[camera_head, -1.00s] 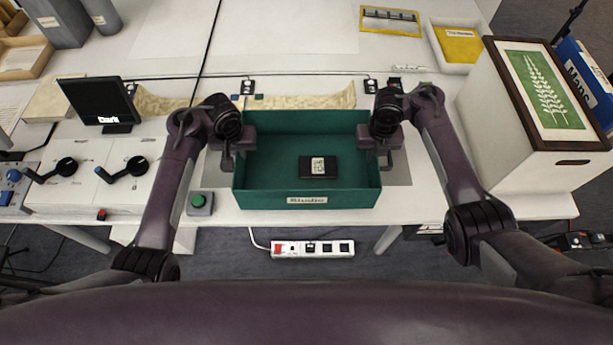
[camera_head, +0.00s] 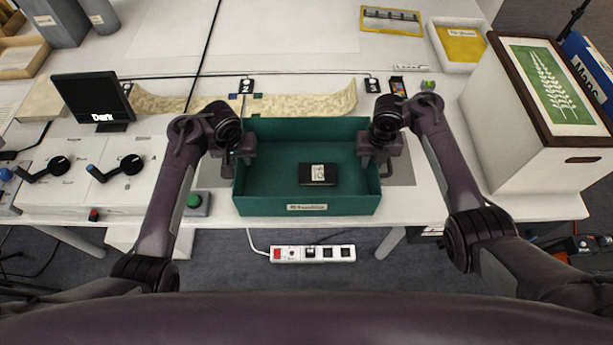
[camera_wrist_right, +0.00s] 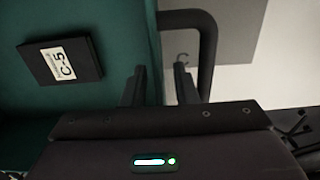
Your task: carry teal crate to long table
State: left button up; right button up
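The teal crate (camera_head: 340,205) stands upright on a white table (camera_head: 440,205) near its front edge, with a label on its front wall. A black box (camera_head: 318,174) with a pale label lies inside; it also shows in the right wrist view (camera_wrist_right: 60,60). My left gripper (camera_head: 238,156) is at the crate's left wall; its fingers are too small to tell apart. My right gripper (camera_head: 376,164) is at the right wall. In the right wrist view its fingers (camera_wrist_right: 160,72) are apart, on either side of the wall beside a dark handle (camera_wrist_right: 207,50). I cannot tell which table is the long table.
A large white box (camera_head: 520,150) with a framed plant picture stands right of the crate. Left are a monitor (camera_head: 92,97), a lever panel (camera_head: 110,170) and a green button (camera_head: 195,201). A parchment strip (camera_head: 300,104) lies behind. A power strip (camera_head: 312,253) is on the floor.

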pick_arm(q)
jog(key=shift+r, duration=0.1)
jog(key=r, duration=0.4)
jog(key=s+r, duration=0.1)
jog(key=r, duration=0.1)
jog(key=shift+d, duration=0.1)
jog(key=shift+r, duration=0.55)
pick_arm(e)
jog(key=shift+r, duration=0.1)
notch_tip(320, 180, up, 5)
jog(key=shift+a+f, duration=0.1)
jog(key=shift+f, duration=0.05)
jog(key=shift+r, duration=1.3)
pick_arm(q)
jog(key=shift+s, duration=0.1)
pick_arm(e)
jog(key=shift+s+f, duration=0.1)
